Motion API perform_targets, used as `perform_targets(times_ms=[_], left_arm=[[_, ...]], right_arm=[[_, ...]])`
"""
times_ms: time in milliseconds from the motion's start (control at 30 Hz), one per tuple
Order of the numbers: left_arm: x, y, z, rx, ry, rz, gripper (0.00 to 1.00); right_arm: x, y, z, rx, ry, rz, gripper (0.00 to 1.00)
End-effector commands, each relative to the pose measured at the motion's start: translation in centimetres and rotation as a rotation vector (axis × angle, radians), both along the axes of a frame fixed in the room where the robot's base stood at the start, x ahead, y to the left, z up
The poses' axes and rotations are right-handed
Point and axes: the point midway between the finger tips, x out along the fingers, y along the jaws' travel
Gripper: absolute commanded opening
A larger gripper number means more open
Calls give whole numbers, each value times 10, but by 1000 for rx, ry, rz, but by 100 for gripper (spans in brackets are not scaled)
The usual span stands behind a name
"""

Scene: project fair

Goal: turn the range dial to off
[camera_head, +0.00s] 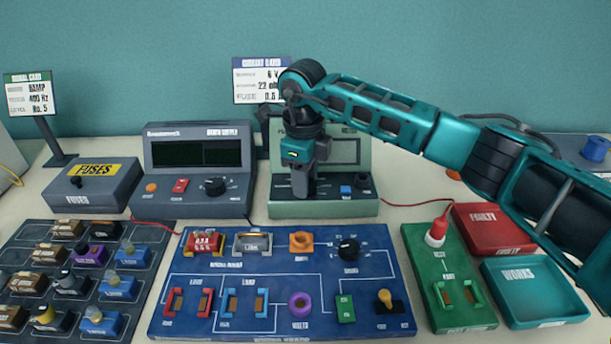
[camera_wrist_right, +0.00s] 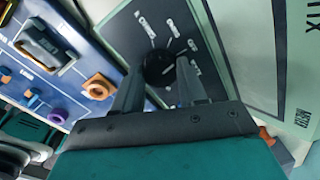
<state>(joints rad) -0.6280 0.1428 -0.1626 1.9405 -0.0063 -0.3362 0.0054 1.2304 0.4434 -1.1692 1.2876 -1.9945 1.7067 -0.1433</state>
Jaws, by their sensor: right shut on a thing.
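The light green meter (camera_head: 350,208) stands at the back middle of the table, with a dark screen on its upright face. My right gripper (camera_head: 300,190) points down onto the left part of its front panel and hides what is under it in the head view. In the right wrist view, the round black range dial (camera_wrist_right: 158,68) sits on a dark panel with several pale labels fanned around it. My right gripper (camera_wrist_right: 160,82) is shut on this dial, one finger on each side. The dial's pointer is too dark to read. My left gripper is not in view.
A dark grey power supply (camera_head: 197,160) stands close to the meter's left. The blue board (camera_head: 275,290) with coloured parts lies in front. A green test board (camera_head: 450,317), a red tray (camera_head: 493,228) and a teal tray (camera_head: 535,290) are at right, below my arm.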

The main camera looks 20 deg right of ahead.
Motion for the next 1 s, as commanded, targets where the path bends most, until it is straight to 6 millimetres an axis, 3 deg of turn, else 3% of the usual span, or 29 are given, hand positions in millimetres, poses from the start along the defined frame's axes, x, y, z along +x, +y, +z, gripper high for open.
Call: perform_targets(times_ms=[333,867,900,1000], left_arm=[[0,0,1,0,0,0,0],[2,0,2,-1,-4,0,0],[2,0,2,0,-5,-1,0],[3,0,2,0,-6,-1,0]], right_arm=[[1,0,1,-1,-2,-159,11],[1,0,1,-1,-3,-190,11],[1,0,1,-1,-3,-190,42],[1,0,1,0,-3,-190,52]])
